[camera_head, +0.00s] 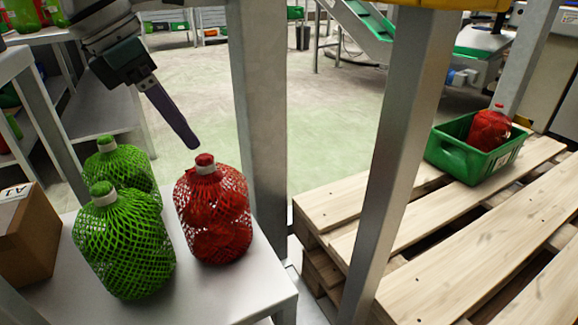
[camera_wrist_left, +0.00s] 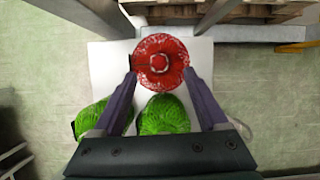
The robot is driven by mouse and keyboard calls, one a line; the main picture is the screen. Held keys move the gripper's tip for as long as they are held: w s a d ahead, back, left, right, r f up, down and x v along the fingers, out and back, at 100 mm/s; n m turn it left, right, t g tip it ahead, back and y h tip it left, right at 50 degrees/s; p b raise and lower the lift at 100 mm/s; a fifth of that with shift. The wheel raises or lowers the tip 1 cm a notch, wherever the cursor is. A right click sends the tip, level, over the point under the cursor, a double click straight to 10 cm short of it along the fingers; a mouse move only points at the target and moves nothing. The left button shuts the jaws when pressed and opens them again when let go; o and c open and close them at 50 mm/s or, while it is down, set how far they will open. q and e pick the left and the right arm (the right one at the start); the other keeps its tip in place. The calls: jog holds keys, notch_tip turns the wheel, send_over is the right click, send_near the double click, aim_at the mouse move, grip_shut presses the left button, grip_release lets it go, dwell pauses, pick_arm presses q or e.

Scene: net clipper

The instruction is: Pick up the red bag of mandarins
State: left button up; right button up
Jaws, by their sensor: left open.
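The red net bag of mandarins (camera_head: 214,212) stands upright on a light grey table, with a white collar and red cap on top. In the left wrist view the red bag (camera_wrist_left: 160,62) is seen from above, just ahead of and between the fingers. My left gripper (camera_head: 194,146) is open above the bag's cap, apart from it. In the wrist view the left gripper (camera_wrist_left: 160,72) has its two purple fingers spread on either side of the bag. My right gripper is not visible.
Two green net bags (camera_head: 125,240) stand left of the red bag, close to it. A cardboard box (camera_head: 28,238) is at the far left. A metal post (camera_head: 258,110) rises behind the table. A green crate (camera_head: 452,158) holding another red bag (camera_head: 488,129) sits on a wooden pallet (camera_head: 420,285).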

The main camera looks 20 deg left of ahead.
aim_at(199, 153)
pick_arm(q)
jog(key=shift+x, duration=1.05)
jog(key=b+x, duration=0.2)
jog(key=x, duration=0.3)
jog(key=shift+a+b, duration=0.1)
jog(key=shift+b, duration=0.25)
jog(key=shift+c, duration=0.3)
jog(key=c, duration=1)
grip_shut()
jog(key=shift+a+f, duration=0.15)
